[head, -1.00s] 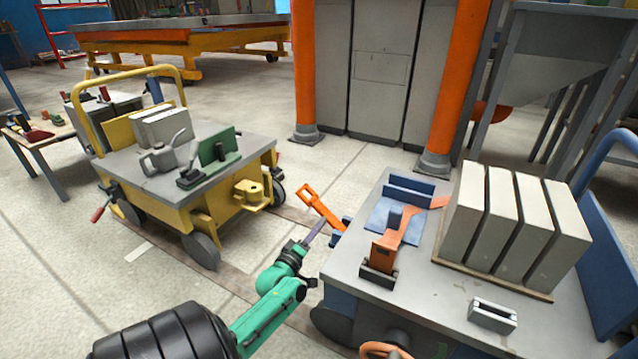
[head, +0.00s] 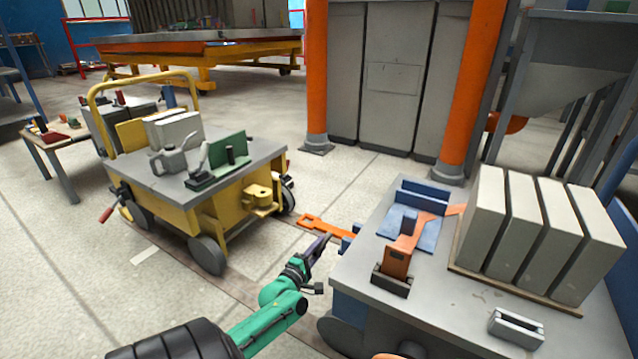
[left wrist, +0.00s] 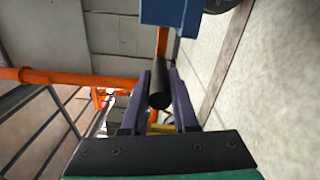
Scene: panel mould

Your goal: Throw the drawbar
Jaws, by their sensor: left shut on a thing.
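The orange drawbar (head: 326,226) sticks out from the side of the blue cart (head: 350,297) toward the yellow cart (head: 222,205). It lies nearly level, its looped end (head: 307,220) apart from the yellow cart's coupling bracket (head: 262,199). My left gripper (head: 320,243), with purple fingers, is just below the drawbar. In the left wrist view the fingers are shut on a black cylindrical grip (left wrist: 160,86), with an orange bar behind it (left wrist: 161,42). How the grip joins the drawbar is hidden. My right gripper is not in view.
The blue cart's top carries an orange lever piece (head: 400,258), upright pale slabs (head: 535,232) and a small grey block (head: 516,327). Orange posts (head: 461,85) stand behind. Floor between the carts is clear.

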